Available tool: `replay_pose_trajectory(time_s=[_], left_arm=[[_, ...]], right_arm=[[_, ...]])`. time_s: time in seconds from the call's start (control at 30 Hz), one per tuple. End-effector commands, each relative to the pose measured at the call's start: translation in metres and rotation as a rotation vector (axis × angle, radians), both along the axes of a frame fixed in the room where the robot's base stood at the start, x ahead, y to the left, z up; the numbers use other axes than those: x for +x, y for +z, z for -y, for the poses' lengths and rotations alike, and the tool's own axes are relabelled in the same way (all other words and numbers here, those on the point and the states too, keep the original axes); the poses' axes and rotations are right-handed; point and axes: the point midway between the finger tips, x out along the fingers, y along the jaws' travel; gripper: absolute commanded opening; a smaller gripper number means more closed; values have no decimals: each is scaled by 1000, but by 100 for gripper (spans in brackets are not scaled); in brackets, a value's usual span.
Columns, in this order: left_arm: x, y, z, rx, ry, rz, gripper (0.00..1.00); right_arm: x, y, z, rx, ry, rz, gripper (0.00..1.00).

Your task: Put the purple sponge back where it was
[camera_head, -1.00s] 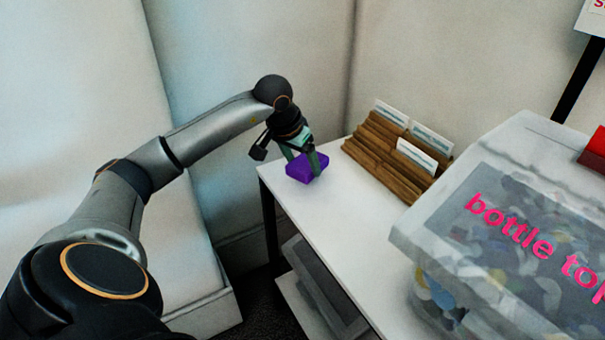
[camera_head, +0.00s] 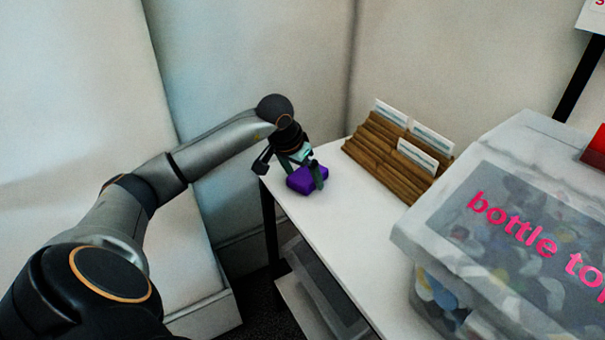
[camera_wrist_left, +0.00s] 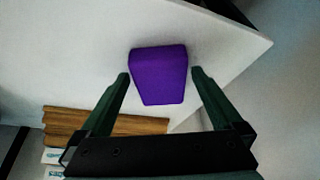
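The purple sponge (camera_head: 305,181) is at the far left corner of the white table (camera_head: 330,235), and appears to rest on its top. My left gripper (camera_head: 304,174) is just above the table with its fingers on either side of the sponge. In the left wrist view the sponge (camera_wrist_left: 160,78) lies between the two fingertips of the left gripper (camera_wrist_left: 160,75), with a narrow gap visible on each side, so the gripper looks open. My right gripper is not in view.
A brown wooden rack (camera_head: 385,150) with white labelled cards stands behind and right of the sponge. A large clear bin of bottle tops (camera_head: 430,240) is at the right. Walls close off the back and left. The table's middle strip is clear.

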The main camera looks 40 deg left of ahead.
Motion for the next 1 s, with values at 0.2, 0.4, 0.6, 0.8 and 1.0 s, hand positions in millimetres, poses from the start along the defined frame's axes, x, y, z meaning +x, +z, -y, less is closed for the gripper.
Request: replay_pose_trajectory(time_s=[0.2,0.4,0.6,0.8,1.0], left_arm=[[0,4,0,-1,0,0,100],[-11,33,0,4,-1,4,100],[-28,74,2,2,1,5,100],[-41,103,4,1,0,1,100],[-46,114,5,0,1,0,100]], right_arm=[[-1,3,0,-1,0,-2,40],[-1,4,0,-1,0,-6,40],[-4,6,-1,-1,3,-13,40],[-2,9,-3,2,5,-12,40],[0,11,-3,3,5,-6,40]])
